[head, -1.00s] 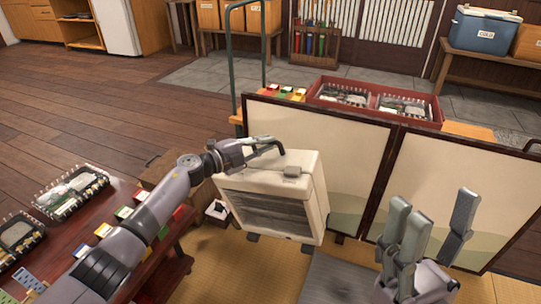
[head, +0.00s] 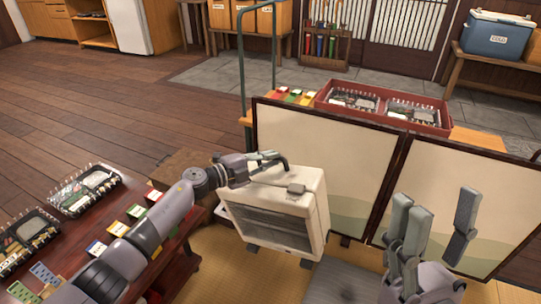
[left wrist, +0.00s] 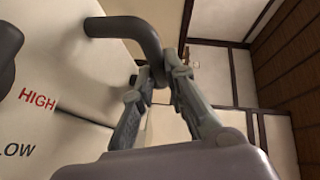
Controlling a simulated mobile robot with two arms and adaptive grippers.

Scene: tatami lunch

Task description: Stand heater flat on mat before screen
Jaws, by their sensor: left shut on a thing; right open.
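The heater (head: 285,210), a cream box with a dark slatted front, hangs tilted in front of the folding screen (head: 330,165). My left gripper (head: 277,158) is shut on the dark bent handle on the heater's top. In the left wrist view the handle (left wrist: 150,45) passes between the fingers (left wrist: 155,90), beside the HIGH and LOW lettering. The tatami mat (head: 235,265) lies below; the heater's feet look close to it, but I cannot tell whether they touch. My right gripper (head: 435,225) is open and empty in front of the screen's right panel.
A low dark red table (head: 100,215) with bento boxes and small colored boxes stands at the left. A grey cushion (head: 345,280) lies just right of the heater. A red tray (head: 385,105) stands behind the screen.

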